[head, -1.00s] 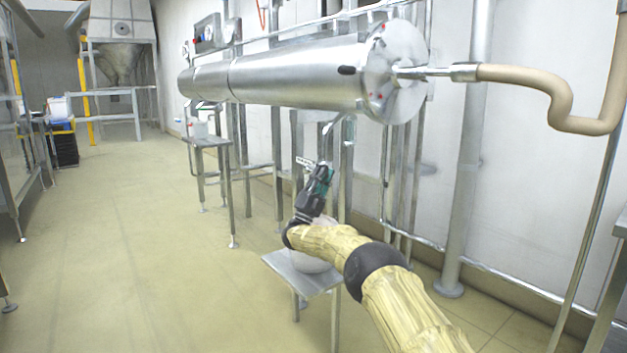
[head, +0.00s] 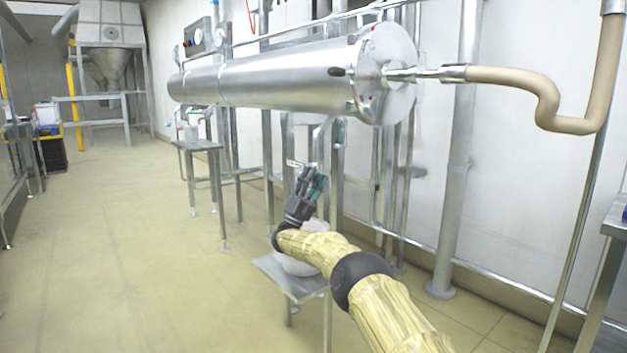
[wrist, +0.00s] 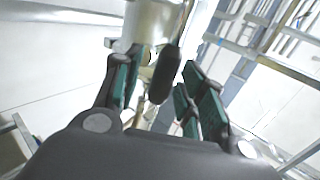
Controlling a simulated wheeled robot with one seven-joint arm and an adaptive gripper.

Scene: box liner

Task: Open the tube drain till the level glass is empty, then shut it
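The large steel tube (head: 285,78) runs level across the head view. My gripper (head: 309,172) is below its near end, pointing up, with its wrist over a pale rounded vessel (head: 297,262). In the wrist view my gripper (wrist: 160,62) is open, with green-padded fingers apart on either side of a dark rounded handle (wrist: 164,76). The handle hangs by a shiny metal pipe (wrist: 155,20); I cannot tell whether any finger touches it. A small greenish upright piece (head: 339,132) under the tube may be the level glass; its level cannot be read.
The vessel stands on a low steel stool (head: 292,283). A taller steel stand (head: 198,146) is farther back. A beige hose (head: 545,100) leaves the tube's near end. A thick upright post (head: 456,190) is at right.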

